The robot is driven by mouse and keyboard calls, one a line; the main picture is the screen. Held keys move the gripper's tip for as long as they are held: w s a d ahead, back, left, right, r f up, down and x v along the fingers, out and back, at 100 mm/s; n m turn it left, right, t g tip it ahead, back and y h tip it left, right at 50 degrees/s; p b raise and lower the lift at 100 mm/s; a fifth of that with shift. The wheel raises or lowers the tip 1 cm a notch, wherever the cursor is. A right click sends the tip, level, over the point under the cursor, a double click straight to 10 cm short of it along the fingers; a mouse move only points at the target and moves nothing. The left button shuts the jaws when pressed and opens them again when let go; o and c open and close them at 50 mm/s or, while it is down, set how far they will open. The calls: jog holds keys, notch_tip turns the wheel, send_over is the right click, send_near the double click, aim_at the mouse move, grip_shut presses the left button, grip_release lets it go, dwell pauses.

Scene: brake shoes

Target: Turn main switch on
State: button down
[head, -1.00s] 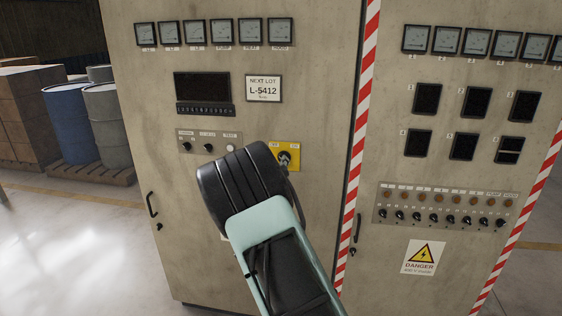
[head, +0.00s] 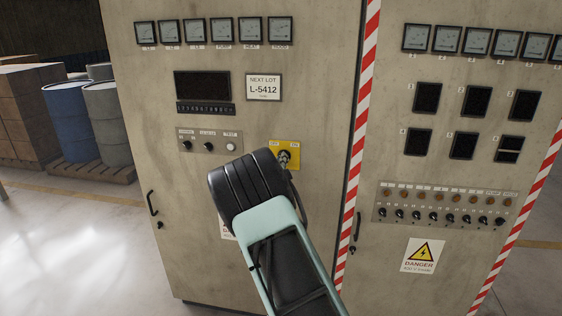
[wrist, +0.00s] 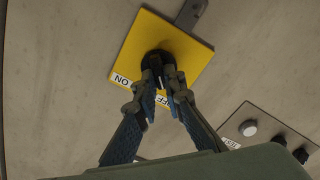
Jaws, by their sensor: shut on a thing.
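The main switch is a black rotary knob (wrist: 155,59) on a yellow plate (head: 292,150) on the left cabinet. OFF is printed at the plate's upper left and ON at its upper right in the head view. In the wrist view the yellow plate (wrist: 188,52) appears turned over, with ON at the left and OFF partly behind the fingers. My gripper (wrist: 158,80) is shut on the knob's handle, one finger on each side. In the head view my wrist covers the area left of and below the plate. The handle's exact angle is hard to tell.
A test panel (head: 209,142) with small knobs and a white button sits left of the plate. A red-striped edge (head: 354,150) separates the right cabinet (head: 395,165). Barrels (head: 107,125) stand at the far left. A grey bracket (wrist: 190,12) shows beside the plate in the wrist view.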

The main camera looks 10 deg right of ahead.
jog(key=shift+f+b, duration=0.1)
jog(key=shift+b, duration=0.3)
jog(key=m+b, duration=1.7)
jog(key=b, duration=0.1)
jog(key=shift+s+d+m, duration=0.1)
jog(key=shift+d+m, duration=0.25)
jog(key=shift+m, duration=0.05)
jog(key=c, duration=2)
grip_release()
